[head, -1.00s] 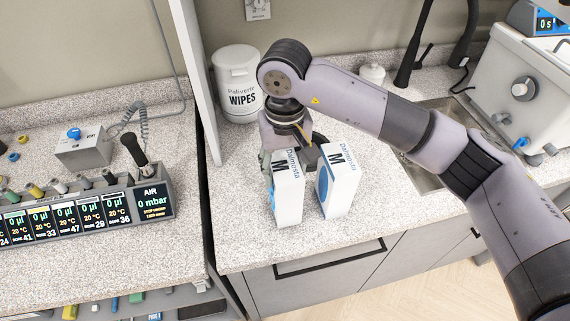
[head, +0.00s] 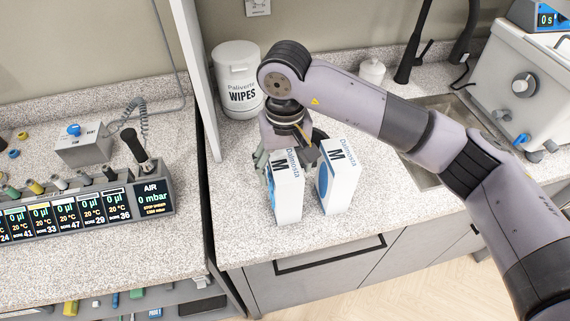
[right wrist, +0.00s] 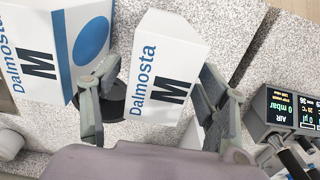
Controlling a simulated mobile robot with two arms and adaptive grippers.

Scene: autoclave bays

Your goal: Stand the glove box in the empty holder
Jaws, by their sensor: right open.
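Two white glove boxes marked "Dalmosta M" stand upright side by side on the speckled counter in the head view: the left box (head: 289,203) and the right box (head: 336,186), with a narrow gap between them. My right gripper (head: 289,158) is open at the top of the left box. In the right wrist view its spread fingers (right wrist: 160,78) straddle that box (right wrist: 168,60), with visible space beside it. The other box (right wrist: 75,45), with a blue oval, lies outside the fingers. I cannot make out an empty holder. My left gripper is not in view.
A white wipes tub (head: 238,85) stands behind the boxes. A thin upright panel (head: 199,75) and the pressure device (head: 152,194) are to the left. A sink (head: 425,165) is to the right. The counter in front of the boxes is clear.

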